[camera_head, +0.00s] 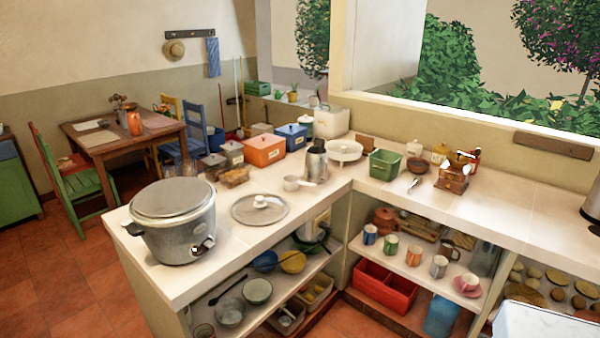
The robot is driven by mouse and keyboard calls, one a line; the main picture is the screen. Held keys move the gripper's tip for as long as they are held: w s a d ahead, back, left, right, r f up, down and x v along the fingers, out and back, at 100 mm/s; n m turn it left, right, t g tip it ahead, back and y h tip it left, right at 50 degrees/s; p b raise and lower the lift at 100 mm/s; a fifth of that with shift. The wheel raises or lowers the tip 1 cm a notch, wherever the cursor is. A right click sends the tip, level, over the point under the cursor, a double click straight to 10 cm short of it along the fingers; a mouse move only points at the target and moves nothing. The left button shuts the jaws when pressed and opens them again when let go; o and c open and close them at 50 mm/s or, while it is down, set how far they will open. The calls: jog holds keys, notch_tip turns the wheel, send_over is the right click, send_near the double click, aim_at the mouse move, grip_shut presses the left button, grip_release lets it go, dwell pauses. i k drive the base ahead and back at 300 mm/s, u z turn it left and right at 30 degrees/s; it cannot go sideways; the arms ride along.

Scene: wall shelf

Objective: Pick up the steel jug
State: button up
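A steel vessel that looks like the steel jug (316,165) stands upright on the pale counter (335,205), near its inner corner. It is grey metal with a darker top, and its details are too small to tell. My gripper is not in view.
A large lidded pot (175,225) and a loose round lid (260,208) occupy the left counter. An orange box (264,150) is behind left. Cups and bowls fill the shelves below. Bare counter lies in front of the jug.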

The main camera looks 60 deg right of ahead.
aim_at(316, 161)
jog(key=u, duration=0.7)
jog(key=k, duration=1.8)
jog(key=z, duration=0.85)
jog(key=i, duration=0.85)
jog(key=u, duration=0.15)
